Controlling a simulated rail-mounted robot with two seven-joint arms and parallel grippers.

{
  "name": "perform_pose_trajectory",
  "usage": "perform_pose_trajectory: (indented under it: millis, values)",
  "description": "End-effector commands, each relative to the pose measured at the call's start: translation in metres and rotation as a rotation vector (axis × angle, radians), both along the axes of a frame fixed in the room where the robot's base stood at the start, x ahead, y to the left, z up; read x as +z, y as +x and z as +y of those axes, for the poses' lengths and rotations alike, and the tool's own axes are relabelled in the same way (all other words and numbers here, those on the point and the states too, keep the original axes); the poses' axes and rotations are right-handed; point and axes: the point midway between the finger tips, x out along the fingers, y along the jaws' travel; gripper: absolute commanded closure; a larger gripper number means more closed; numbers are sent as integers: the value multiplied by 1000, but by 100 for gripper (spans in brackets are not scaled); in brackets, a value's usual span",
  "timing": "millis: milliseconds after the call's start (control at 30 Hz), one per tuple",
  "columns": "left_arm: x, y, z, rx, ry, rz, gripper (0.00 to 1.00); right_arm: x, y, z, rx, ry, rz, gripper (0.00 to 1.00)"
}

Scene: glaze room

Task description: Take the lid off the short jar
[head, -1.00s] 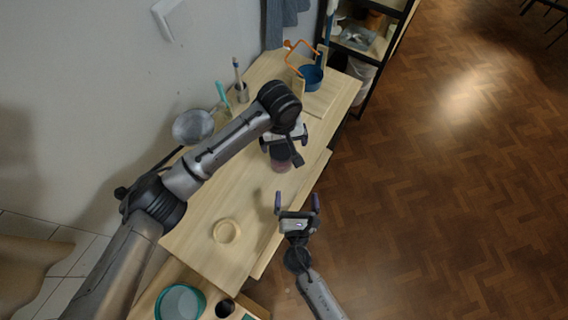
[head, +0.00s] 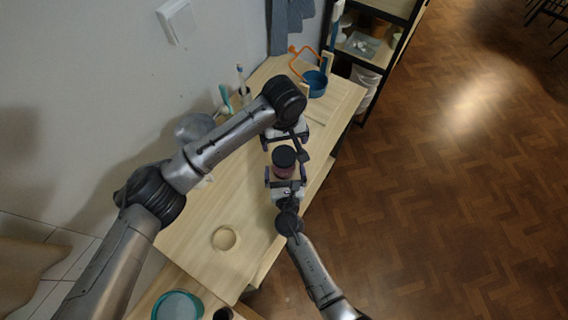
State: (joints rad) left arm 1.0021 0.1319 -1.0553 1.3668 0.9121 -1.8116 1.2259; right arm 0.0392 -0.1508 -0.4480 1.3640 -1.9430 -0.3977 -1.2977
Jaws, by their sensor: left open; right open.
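The short jar (head: 282,172) stands on the wooden table in the head view, with a purplish body and a dark round lid (head: 284,155) on top. My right gripper (head: 286,174) is open, with its fingers on either side of the jar's body. Whether they touch it I cannot tell. My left gripper (head: 286,146) is open and empty just behind the lid, coming from above. Part of it is hidden by its own wrist.
A shallow round wooden dish (head: 224,248) lies nearer on the table. A blue pot (head: 316,83) by an orange frame stands at the far end. A grey round bowl (head: 192,124) is by the wall. A teal-rimmed bowl (head: 178,293) is at the front.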

Motion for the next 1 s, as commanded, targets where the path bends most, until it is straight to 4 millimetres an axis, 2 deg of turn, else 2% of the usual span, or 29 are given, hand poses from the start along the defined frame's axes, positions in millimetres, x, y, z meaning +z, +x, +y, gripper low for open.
perform_pose_trajectory:
  millis: [100,300,667,1000]
  values:
    - [0,0,0,0,0,0,2,0,12,1,0,0,-1,0]
    - [0,0,0,0,0,0,2,0,21,2,0,0,0,0]
    - [0,0,0,0,0,0,2,0,23,2,-1,1,0,1]
    - [0,0,0,0,0,0,2,0,23,2,-1,1,0,34]
